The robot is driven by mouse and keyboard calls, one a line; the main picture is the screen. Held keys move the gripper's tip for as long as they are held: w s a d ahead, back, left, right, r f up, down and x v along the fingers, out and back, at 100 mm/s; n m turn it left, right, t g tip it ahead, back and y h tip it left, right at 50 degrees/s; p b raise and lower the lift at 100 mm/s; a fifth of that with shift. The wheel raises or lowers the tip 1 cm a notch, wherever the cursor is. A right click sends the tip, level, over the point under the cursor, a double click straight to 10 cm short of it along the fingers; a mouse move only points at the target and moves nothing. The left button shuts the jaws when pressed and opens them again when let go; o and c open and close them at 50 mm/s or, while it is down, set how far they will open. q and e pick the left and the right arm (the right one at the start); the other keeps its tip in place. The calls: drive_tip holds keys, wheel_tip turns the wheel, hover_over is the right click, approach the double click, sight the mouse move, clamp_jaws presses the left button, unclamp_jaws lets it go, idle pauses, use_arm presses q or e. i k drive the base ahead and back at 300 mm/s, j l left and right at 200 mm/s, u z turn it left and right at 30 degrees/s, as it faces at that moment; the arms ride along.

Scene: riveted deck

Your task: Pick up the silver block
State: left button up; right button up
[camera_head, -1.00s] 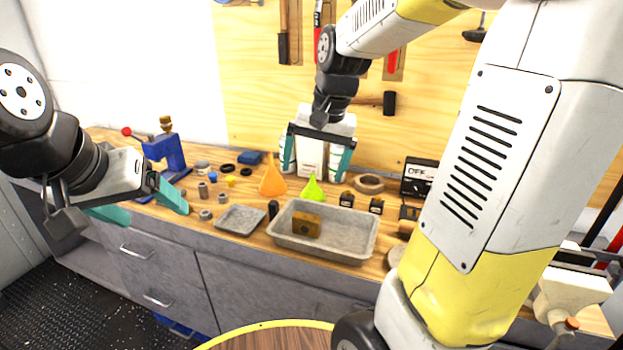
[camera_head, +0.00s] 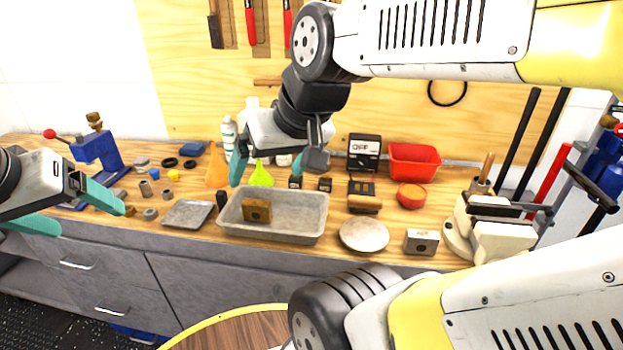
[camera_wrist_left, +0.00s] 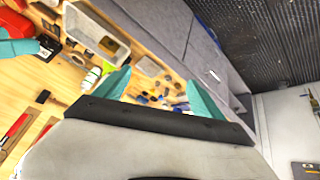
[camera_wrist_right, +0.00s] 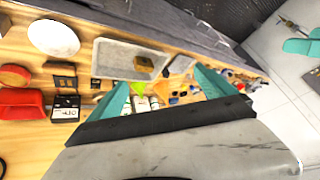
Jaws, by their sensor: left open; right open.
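The silver block (camera_head: 421,241), a small grey block with a dark round hole in its face, sits on the front right of the workbench, right of a round pale disc (camera_head: 364,234). My right gripper (camera_head: 272,166) is open and empty above the back of the grey tray, well left of the silver block. Its teal fingers also show in the right wrist view (camera_wrist_right: 162,88). My left gripper (camera_head: 78,212) is open and empty at the bench's left front edge, far from the block; its fingers show in the left wrist view (camera_wrist_left: 155,90).
A grey metal tray (camera_head: 272,235) holds a brass-coloured block (camera_head: 257,210). A cream vise (camera_head: 490,232) stands right of the silver block. A red bin (camera_head: 414,162), a meter (camera_head: 364,150) and small parts stand behind. My right arm crosses the view above and below.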

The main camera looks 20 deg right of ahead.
sight(422, 241)
drive_tip(key=z, duration=2.05)
drive_tip(key=j+u, duration=0.25)
drive_tip(key=j, duration=0.2)
